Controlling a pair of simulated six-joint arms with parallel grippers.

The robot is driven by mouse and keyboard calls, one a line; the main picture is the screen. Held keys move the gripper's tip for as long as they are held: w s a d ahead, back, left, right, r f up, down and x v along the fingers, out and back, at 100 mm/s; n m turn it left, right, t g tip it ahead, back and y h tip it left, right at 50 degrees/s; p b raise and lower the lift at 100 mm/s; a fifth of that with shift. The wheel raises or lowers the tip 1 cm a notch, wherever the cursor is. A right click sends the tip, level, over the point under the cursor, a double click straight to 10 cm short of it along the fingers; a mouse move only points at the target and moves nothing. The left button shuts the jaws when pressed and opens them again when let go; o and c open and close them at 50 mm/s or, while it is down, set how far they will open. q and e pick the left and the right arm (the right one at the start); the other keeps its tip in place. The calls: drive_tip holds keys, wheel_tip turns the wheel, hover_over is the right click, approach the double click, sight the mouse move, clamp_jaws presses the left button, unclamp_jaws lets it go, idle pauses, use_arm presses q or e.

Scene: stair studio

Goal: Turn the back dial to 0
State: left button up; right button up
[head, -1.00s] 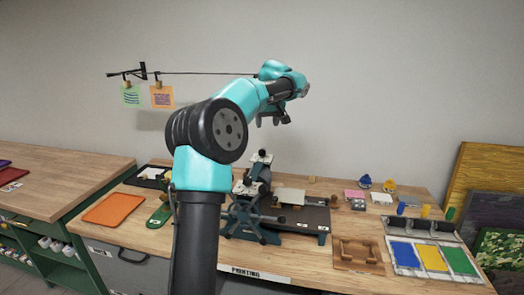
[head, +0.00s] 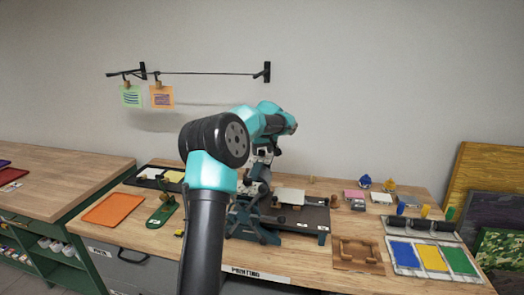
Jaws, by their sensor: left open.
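The printing press (head: 262,238) stands on the wooden bench, with dark blue-green side frames and a flat dark bed (head: 316,216) reaching right. I cannot make out the back dial or its numbers; my arm covers the left part of the press. My left gripper (head: 272,151) hangs down from the teal wrist at the top of the press. It is small and partly hidden by my arm, and no object shows between its fingers. I cannot tell if it touches the press. My right gripper is not in view.
An orange tray (head: 113,209) and a green hand tool (head: 161,213) lie left of the press. A wooden frame (head: 358,255) and ink tray (head: 396,268) lie right. Prints hang from a wall rod (head: 205,73). Small items stand at the back right.

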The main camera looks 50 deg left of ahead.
use_arm(q)
drive_tip(key=shift+f, duration=0.1)
drive_tip(key=shift+c, duration=0.4)
drive_tip(key=c, duration=0.8)
drive_tip(key=shift+n+g+y, duration=0.3)
drive_tip(key=shift+n+g, duration=0.2)
drive_tip(key=shift+n, duration=1.1)
drive_tip(key=o, duration=0.9)
